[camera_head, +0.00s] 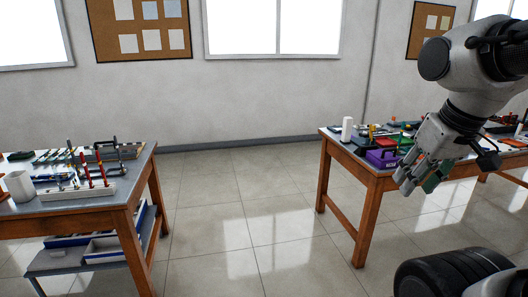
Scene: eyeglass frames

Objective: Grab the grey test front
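I cannot pick out a grey test front in the head view; items on the tables are too small to tell, and my arm hides part of the right table. My gripper (408,180) hangs at the right, pointing down and left, in front of the right table (349,168). Its fingers overlap in this view, so their opening is unclear. A small green piece (437,176) shows beside the fingers; I cannot tell whether it is held or part of the gripper.
The right table carries a purple box (381,158), a white upright block (347,129) and small coloured items. The left table (115,203) holds racks, red rods (87,170) and a white cup (19,186). Tiled floor (245,215) between the tables is clear.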

